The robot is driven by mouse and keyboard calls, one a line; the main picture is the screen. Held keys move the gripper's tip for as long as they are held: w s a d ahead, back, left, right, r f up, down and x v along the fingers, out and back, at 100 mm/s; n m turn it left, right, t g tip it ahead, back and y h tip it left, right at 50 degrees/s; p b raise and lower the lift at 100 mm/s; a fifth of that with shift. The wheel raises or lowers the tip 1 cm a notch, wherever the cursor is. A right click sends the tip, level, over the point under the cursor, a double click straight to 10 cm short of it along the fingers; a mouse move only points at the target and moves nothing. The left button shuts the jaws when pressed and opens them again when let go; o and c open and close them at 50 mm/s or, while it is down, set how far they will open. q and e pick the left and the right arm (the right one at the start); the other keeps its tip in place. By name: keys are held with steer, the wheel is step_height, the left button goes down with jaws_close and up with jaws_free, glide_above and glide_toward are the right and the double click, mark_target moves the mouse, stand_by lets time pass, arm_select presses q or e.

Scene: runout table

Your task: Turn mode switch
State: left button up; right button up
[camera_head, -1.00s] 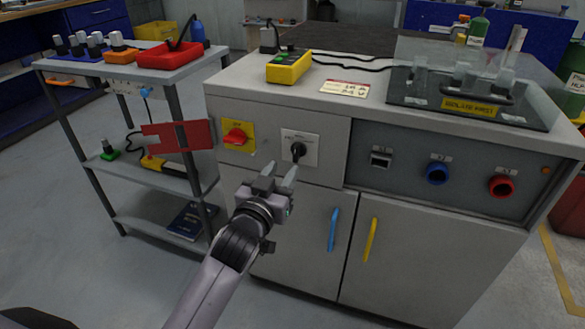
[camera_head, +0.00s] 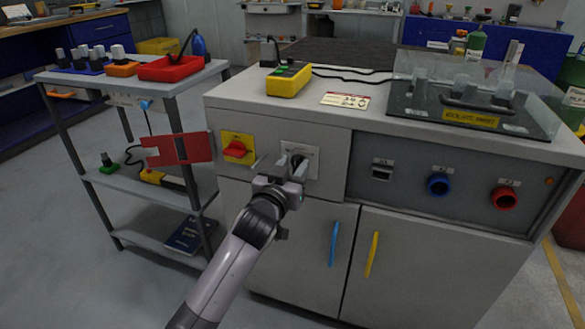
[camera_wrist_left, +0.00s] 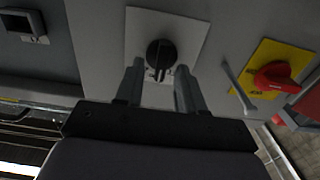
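The mode switch (camera_wrist_left: 160,55) is a black round knob on a pale square plate (camera_head: 312,158) on the cabinet front. In the wrist view the knob shows just beyond and between the fingertips. My left gripper (camera_head: 291,167) is in front of the plate with its two fingers apart; it also shows in the wrist view (camera_wrist_left: 158,72). Its fingers look open, with nothing held between them. In the head view the gripper covers most of the knob. Whether the fingertips touch the knob or plate cannot be told. My right gripper is in neither view.
A red rotary switch (camera_head: 235,149) on a yellow plate sits left of the mode switch. A blue handle (camera_head: 334,243) and a yellow handle (camera_head: 372,254) are on the doors below. A red bracket (camera_head: 178,149) sticks out beside the shelf cart at left.

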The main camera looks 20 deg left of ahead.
arm_select(q)
jaws_close()
